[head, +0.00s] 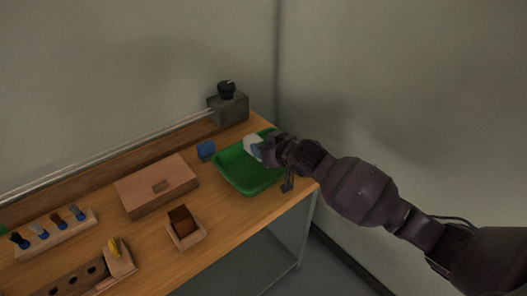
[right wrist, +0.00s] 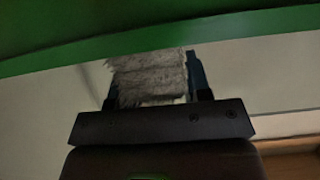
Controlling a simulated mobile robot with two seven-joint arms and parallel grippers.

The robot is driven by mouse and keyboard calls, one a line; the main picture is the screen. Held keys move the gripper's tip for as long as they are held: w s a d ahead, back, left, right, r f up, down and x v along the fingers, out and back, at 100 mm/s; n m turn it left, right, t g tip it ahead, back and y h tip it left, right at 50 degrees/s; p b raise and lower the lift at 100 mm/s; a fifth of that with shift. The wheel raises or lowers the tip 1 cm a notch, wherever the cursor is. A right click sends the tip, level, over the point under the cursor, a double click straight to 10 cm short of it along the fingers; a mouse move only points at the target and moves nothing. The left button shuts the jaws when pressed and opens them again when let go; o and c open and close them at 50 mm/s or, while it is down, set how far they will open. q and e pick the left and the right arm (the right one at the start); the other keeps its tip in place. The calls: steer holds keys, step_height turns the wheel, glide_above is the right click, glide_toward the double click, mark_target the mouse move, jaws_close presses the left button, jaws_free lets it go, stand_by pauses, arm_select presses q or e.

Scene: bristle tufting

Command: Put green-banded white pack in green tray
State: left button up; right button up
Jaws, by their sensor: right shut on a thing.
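The green tray (head: 236,176) lies at the right end of the wooden bench. My right gripper (head: 262,150) is at the tray's back right side, shut on a pale, whitish pack (head: 252,143) that shows at or just above the tray. In the right wrist view the pack (right wrist: 148,76) is grey-white and bristly between the fingers, with the green tray wall (right wrist: 250,28) beyond it. No green band can be made out on it; the gripper hides part of it. I cannot tell whether the pack touches the tray. My left gripper is not in view.
A blue block (head: 206,150) stands just left of the tray. A wooden box (head: 157,184), a small box with a brown block (head: 184,226) and a rack of brushes (head: 50,235) lie further left. A grey device with a black knob (head: 228,106) stands behind.

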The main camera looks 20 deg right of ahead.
steer(key=shift+f, duration=0.95)
steer(key=shift+r, duration=0.1)
steer(key=shift+f, duration=0.3)
steer(key=shift+f, duration=0.3)
